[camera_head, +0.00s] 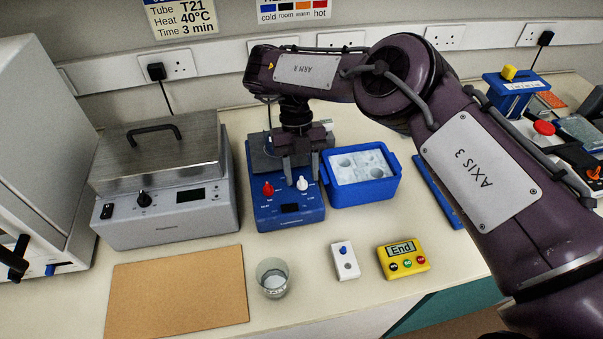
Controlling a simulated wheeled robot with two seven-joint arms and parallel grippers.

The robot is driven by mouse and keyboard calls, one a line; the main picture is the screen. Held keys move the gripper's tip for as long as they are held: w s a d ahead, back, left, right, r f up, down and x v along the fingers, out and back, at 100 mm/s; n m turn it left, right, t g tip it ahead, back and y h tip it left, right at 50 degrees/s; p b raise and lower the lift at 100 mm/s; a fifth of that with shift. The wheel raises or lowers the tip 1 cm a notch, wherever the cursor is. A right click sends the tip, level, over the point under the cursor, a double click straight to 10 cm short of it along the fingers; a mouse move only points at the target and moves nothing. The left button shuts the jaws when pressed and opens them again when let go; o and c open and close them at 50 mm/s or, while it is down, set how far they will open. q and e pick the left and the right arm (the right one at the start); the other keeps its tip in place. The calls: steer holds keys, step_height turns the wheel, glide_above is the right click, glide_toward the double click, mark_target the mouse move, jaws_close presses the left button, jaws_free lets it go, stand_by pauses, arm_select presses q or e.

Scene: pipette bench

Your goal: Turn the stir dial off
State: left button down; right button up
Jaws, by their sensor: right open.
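A blue hotplate stirrer (290,211) stands mid-bench, with a dark plate on top. Its sloped front has a red dial (268,188) on the left, a white dial (302,184) on the right and a small dark display (289,207) between and below them. The labels by the dials are too small to read, so I cannot tell which is the stir dial. My right gripper (302,170) points down over the stirrer with its fingers apart, just behind and above the white dial. I cannot tell whether a finger touches it. My left gripper is not in view.
A grey water bath (165,215) with a metal lid stands left of the stirrer. A blue ice tub (362,192) stands close on its right. In front are a brown mat (178,290), a glass beaker (272,278), a small white switch box (345,262) and a yellow timer (404,262).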

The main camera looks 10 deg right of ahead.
step_height(320, 180, up, 9)
steer(key=p, duration=0.1)
step_height(320, 180, up, 10)
steer(key=p, duration=1.1)
glide_above(301, 178)
steer(key=shift+f, duration=0.1)
